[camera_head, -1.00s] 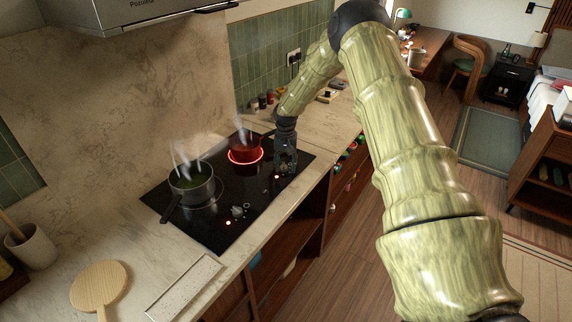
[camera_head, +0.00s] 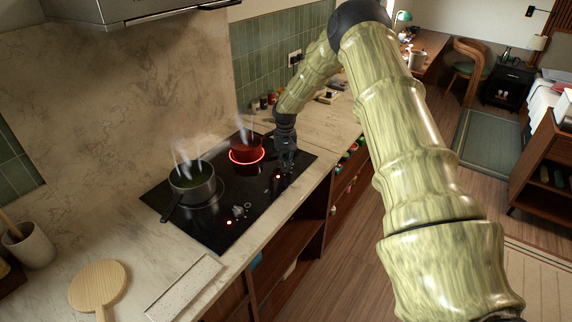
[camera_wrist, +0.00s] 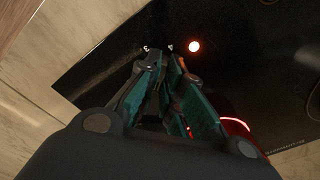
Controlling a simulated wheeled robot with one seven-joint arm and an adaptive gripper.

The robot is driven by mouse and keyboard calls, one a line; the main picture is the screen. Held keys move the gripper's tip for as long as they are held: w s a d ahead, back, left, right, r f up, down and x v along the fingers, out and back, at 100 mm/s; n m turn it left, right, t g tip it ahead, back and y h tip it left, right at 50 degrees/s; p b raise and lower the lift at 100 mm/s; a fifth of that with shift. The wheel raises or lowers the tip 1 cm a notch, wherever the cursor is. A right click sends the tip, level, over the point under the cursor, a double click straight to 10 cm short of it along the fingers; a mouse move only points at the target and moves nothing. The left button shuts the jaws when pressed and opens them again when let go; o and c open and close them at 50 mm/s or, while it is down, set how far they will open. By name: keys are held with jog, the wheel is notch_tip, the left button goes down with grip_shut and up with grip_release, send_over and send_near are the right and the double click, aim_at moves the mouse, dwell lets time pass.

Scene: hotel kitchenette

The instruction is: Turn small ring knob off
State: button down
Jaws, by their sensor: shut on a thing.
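The black glass cooktop (camera_head: 262,197) is set in the counter. One ring (camera_head: 262,158) glows red around a red pot (camera_head: 243,145), and part of the glow shows in the wrist view (camera_wrist: 236,122). My gripper (camera_head: 287,168) points down at the cooktop's right front part, in front of the red pot. Its fingers (camera_wrist: 166,88) are drawn together on a small knob, which they hide in both views. A red indicator light (camera_head: 278,176) is lit beside the gripper, and it also shows in the wrist view (camera_wrist: 194,46).
A round wooden board (camera_head: 98,285) lies on the counter. Small jars (camera_head: 263,102) stand behind the cooktop.

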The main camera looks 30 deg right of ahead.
jog(key=n+b, duration=0.1)
jog(key=f+n+b, duration=0.1)
jog(key=n, duration=0.1)
jog(key=n+b, duration=0.1)
jog(key=n, duration=0.1)
jog(key=shift+s+a+f, duration=0.15)
jog(key=shift+s+f, duration=0.25)
jog(key=shift+r+n+b, duration=0.15)
jog(key=shift+n+b, duration=0.8)
jog(key=shift+n, duration=1.45)
jog(key=c, duration=1.2)
grip_release()
jog(key=shift+a+r, duration=0.1)
jog(key=shift+a, duration=0.05)
jog(key=shift+c, duration=0.2)
jog(key=shift+o, duration=0.9)
jog(key=shift+w, duration=0.15)
jog(key=shift+w+d+f, duration=0.3)
jog(key=shift+w+f, duration=0.05)
jog(key=shift+f, duration=0.05)
jog(key=shift+r, duration=0.35)
